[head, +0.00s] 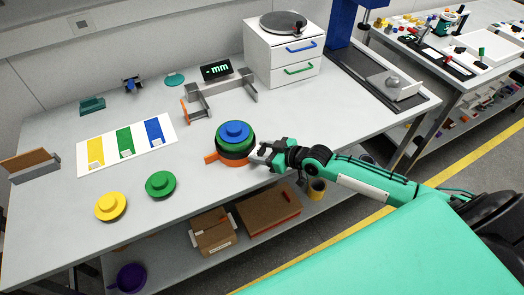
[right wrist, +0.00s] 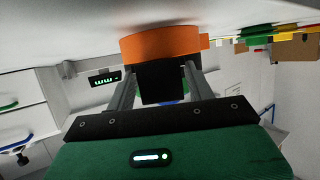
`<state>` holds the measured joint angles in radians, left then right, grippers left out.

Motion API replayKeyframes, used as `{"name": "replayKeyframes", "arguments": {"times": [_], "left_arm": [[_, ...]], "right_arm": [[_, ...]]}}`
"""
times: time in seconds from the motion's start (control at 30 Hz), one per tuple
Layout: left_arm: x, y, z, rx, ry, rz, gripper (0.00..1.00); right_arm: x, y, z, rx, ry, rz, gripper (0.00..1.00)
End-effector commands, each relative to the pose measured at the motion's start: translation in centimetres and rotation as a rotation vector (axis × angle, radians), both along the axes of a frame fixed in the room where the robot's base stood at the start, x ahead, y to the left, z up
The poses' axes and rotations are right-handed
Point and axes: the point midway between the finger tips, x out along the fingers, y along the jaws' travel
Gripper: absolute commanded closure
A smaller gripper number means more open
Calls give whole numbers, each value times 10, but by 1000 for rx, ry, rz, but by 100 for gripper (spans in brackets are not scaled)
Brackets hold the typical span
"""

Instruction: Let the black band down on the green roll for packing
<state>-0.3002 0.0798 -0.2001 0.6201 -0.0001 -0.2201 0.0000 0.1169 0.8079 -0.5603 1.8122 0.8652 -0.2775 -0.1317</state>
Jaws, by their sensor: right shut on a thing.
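A stack stands near the middle of the table. It shows a blue knobbed disc (head: 235,129) on top, a green rim (head: 219,142) under it, a black band (head: 225,151) around it and an orange base (head: 213,159) with a tab to the left. My right gripper (head: 260,153) reaches the stack's right side. In the right wrist view, which is upside down, its fingers (right wrist: 156,80) are shut on a black part (right wrist: 162,84) next to the orange base (right wrist: 160,44). I cannot tell the band's exact seating. A separate green knobbed disc (head: 160,183) lies left. My left gripper is not in view.
A yellow disc (head: 110,206) lies at the front left, below a white card (head: 82,163) with coloured fields. A grey bracket (head: 238,95) and "mm" display (head: 216,69) stand behind the stack. A drawer unit (head: 283,55) is at the back. Table right of my gripper is clear.

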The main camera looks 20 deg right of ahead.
Motion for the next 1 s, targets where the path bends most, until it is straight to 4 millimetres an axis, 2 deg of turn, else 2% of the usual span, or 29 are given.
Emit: {"name": "replayKeyframes", "arguments": {"times": [0.27, 0.3, 0.4, 0.77, 1.0], "left_arm": [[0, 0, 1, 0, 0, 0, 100], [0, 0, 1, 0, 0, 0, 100], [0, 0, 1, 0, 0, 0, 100], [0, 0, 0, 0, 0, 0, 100], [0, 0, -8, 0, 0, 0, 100]], "right_arm": [[0, 0, 0, -1, 1, 0, 63], [0, 0, 0, -1, 1, 0, 41], [0, 0, 0, -1, 2, 0, 21], [-3, -2, 0, -2, 2, 0, 21], [-28, -19, 10, -5, 2, 0, 21]]}}
